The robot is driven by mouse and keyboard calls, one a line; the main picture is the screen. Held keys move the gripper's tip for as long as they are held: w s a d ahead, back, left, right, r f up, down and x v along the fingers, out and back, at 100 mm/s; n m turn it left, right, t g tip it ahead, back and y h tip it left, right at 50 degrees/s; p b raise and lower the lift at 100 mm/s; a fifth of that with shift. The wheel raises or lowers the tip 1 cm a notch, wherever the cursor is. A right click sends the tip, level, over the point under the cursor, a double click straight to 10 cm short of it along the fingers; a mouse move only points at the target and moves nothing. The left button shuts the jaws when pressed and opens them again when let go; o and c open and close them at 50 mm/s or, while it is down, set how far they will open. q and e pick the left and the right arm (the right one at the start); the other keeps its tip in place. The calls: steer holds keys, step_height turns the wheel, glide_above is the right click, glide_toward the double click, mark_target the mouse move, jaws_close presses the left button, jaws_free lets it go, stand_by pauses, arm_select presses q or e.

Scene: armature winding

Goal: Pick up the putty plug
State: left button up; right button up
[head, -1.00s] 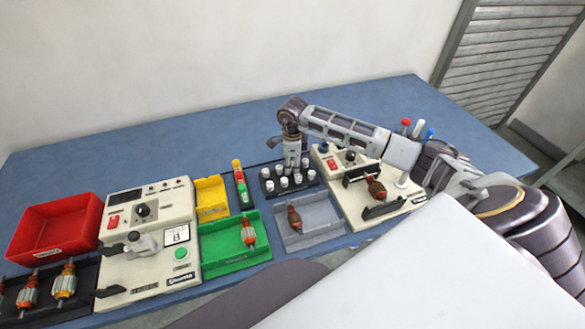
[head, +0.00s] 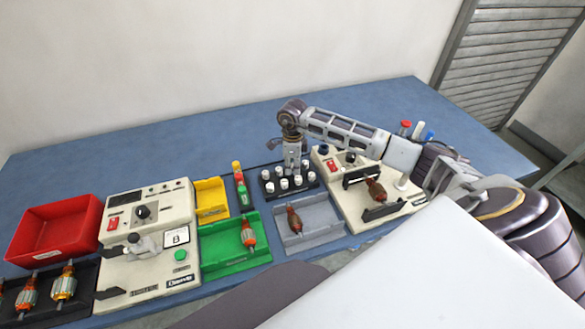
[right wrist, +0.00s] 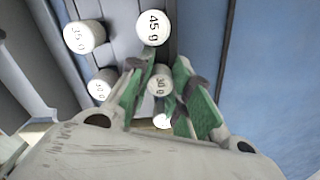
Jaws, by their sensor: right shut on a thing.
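The putty plugs are small white-topped cylinders standing in a dark rack (head: 310,188). My right gripper (head: 292,172) points down over the rack's middle. In the right wrist view, its green-padded fingers (right wrist: 163,98) are shut on a plug marked "30 g" (right wrist: 159,80). A plug marked "45 g" (right wrist: 152,28) stands just beyond the fingers. Two more plugs stand to the left, one of them (right wrist: 84,37) further off. Another white top shows partly behind the fingers. Whether the held plug is clear of its hole cannot be told. My left gripper is not in view.
A grey tray (head: 325,232) with a brown armature lies in front of the rack. A cream fixture (head: 352,218) holding an armature stands right of it. A green tray (head: 215,267), yellow bin (head: 221,212) and red bin (head: 30,222) stand left. The table's back is clear.

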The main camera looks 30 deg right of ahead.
steer(key=shift+r, duration=0.5)
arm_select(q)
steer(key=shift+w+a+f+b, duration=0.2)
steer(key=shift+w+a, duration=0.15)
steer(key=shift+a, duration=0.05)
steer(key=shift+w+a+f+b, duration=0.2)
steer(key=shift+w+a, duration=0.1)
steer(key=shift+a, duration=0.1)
arm_select(e)
step_height(320, 180, up, 9)
